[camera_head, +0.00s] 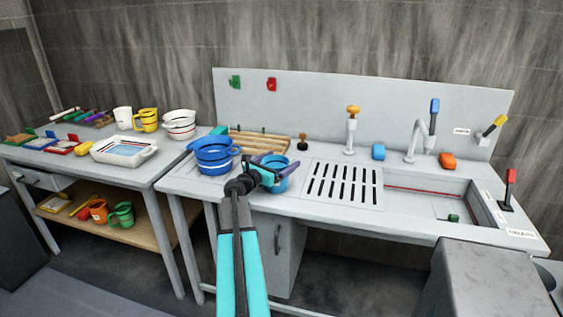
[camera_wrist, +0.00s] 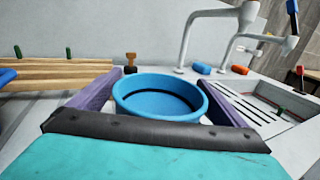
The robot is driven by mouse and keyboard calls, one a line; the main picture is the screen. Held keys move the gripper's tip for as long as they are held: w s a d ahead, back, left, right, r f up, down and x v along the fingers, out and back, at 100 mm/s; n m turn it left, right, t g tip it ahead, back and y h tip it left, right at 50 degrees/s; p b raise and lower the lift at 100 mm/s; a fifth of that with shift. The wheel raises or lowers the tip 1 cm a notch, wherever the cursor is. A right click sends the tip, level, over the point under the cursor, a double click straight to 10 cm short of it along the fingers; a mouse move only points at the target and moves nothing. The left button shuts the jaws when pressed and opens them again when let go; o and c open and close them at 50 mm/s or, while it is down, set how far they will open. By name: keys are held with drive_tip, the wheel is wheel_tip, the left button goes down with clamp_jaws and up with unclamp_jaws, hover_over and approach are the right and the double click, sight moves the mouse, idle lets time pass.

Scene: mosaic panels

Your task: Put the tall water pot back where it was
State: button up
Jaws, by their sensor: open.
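A light-blue pot (camera_head: 279,184) with a dark band stands on the counter, left of the slotted drain grate. In the wrist view the same pot (camera_wrist: 160,98) sits between the two purple fingers of my gripper (camera_wrist: 160,78), its round opening facing up and looking empty. My gripper (camera_head: 270,166) is open around the pot, one finger on each side. I cannot tell whether either finger touches it. The pot's lower part is hidden by the gripper body in the wrist view.
A blue striped bowl (camera_head: 213,160) stands left of my gripper, near a wooden slatted rack (camera_head: 258,142). The drain grate (camera_head: 343,184), faucet (camera_head: 415,140) and sink (camera_head: 425,199) lie to the right. A side table at left holds a white tray (camera_head: 103,157) and several vessels.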

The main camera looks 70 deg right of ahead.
drive_tip(key=b+v, duration=0.1)
drive_tip(key=v, duration=1)
drive_tip(key=shift+b, duration=0.4)
drive_tip(key=shift+a, duration=0.15)
